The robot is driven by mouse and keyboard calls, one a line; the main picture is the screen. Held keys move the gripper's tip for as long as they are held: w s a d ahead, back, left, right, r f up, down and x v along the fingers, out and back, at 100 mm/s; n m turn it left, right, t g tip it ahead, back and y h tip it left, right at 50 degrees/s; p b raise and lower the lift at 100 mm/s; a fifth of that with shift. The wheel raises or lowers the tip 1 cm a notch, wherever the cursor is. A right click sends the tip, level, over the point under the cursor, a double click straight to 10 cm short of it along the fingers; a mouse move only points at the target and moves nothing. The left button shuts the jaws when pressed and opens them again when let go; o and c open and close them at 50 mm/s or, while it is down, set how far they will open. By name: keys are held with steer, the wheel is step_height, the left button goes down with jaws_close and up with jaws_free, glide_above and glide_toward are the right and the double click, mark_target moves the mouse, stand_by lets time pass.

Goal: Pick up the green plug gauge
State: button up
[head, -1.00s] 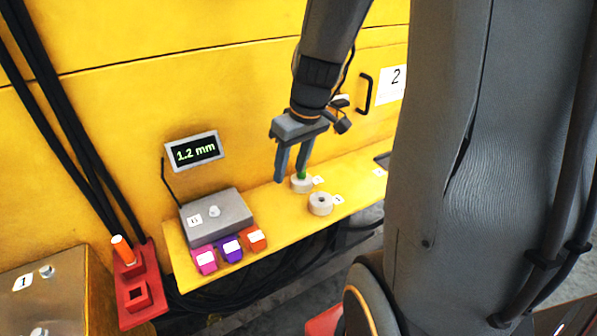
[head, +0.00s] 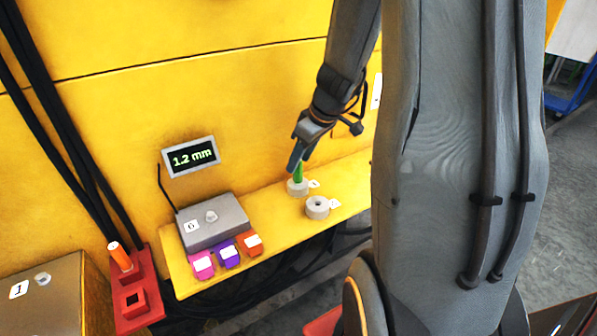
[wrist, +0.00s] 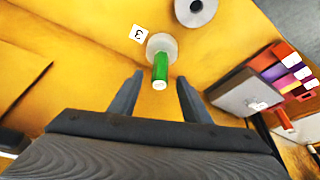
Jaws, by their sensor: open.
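The green plug gauge (head: 298,172) stands upright in a pale round holder (head: 297,188) on the yellow shelf. In the wrist view the green plug gauge (wrist: 160,70) shows with its pale end toward the camera, beside a label reading 3. My gripper (head: 298,166) is at the gauge in the head view, with a finger partly covering its upper part. In the wrist view my gripper (wrist: 157,84) is open, with one finger on each side of the gauge's end and clear gaps between. The gauge appears apart from both fingers.
An empty pale ring holder (head: 317,208) stands beside the gauge's holder. A grey box (head: 214,224) with a 1.2 mm display (head: 190,157) is to the left, with pink, purple and orange blocks (head: 228,256) in front. A red stand (head: 133,301) holds an orange-topped piece (head: 120,256).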

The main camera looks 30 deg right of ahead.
mark_target(298, 175)
steer(key=shift+x, duration=1.35)
jaws_close()
